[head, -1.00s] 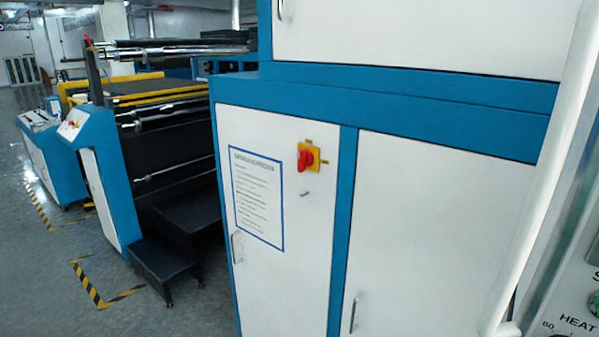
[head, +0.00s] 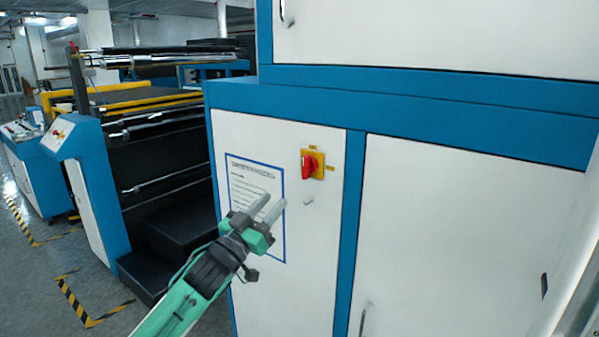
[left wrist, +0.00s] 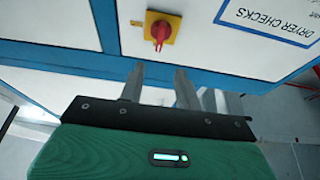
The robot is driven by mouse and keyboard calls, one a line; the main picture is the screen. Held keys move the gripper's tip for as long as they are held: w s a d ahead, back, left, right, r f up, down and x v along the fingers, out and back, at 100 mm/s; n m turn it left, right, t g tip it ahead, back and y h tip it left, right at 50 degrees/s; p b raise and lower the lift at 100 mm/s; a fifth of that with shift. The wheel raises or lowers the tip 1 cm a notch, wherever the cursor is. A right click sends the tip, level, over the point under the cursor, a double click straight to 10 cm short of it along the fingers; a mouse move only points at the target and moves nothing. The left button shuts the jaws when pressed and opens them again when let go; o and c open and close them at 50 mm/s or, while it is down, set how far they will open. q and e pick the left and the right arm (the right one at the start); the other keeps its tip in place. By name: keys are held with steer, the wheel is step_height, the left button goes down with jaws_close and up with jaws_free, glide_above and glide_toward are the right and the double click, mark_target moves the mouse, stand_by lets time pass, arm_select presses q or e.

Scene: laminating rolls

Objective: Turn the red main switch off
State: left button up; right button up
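The red main switch (head: 309,165) sits on a yellow plate (head: 319,158) on the white cabinet door, right of a blue-framed notice. Its red knob stands roughly upright, a little tilted. In the left wrist view the red switch (left wrist: 160,33) shows upside down, beyond the fingertips. My left gripper (head: 271,205) is in front of the notice, below and left of the switch, apart from it. Its two grey fingers have a gap between them and hold nothing; they also show in the left wrist view (left wrist: 159,72). My right gripper is not in view.
The blue-framed notice (head: 243,190) is partly hidden by my left gripper. A small grey keyhole or latch (head: 308,201) sits under the switch. A black step (head: 180,235) and roller machine (head: 165,130) stand left of the cabinet. Open floor lies at lower left.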

mark_target(303, 168)
arm_select(q)
steer(key=p+x, duration=0.4)
steer(key=x, duration=0.7)
steer(key=shift+s, duration=0.1)
steer(key=shift+w+d+r, duration=0.2)
steer(key=shift+w+d, duration=0.2)
steer(key=shift+w, duration=0.2)
jaws_close()
